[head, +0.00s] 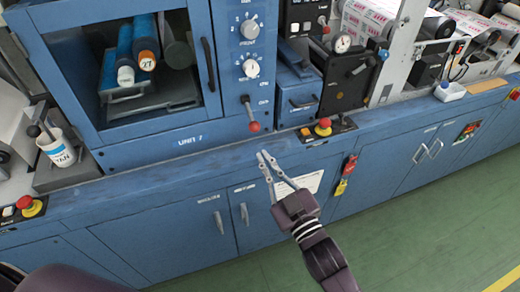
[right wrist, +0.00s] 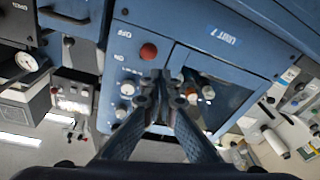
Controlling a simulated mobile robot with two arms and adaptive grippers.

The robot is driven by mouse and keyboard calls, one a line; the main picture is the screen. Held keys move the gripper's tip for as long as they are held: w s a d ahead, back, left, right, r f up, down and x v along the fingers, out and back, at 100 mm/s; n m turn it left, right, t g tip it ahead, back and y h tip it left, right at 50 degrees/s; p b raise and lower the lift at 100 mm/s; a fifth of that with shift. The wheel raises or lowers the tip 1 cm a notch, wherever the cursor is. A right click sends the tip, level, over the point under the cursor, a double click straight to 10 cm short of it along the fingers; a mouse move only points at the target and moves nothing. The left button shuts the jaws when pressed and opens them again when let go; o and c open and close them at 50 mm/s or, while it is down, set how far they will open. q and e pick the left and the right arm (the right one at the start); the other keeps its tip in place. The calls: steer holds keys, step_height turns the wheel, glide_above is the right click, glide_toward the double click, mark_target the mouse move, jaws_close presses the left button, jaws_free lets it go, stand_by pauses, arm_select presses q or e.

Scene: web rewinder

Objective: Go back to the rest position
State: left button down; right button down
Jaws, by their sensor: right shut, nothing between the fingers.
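My right gripper (head: 266,158) reaches up from the bottom of the head view, in front of the blue machine's lower ledge. Its two slim fingers are together at the tips with nothing between them. In the right wrist view the fingers (right wrist: 161,88) point at the blue control panel. The lever with the red knob (head: 254,126) is just above the fingertips in the head view and seems apart from them. The red knob also shows in the right wrist view (right wrist: 148,51). My left gripper is not in view.
The blue UNIT 7 cabinet (head: 170,150) has a window with rollers behind it. A red emergency button (head: 323,127) is on the ledge to the right, another (head: 28,205) at the left. A white cup (head: 57,148) stands at the left. Green floor (head: 430,240) is open at lower right.

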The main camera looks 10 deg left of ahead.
steer(key=shift+s+d+f, duration=0.1)
steer(key=shift+s+d, duration=0.05)
steer(key=shift+s, duration=0.05)
stand_by(0.3)
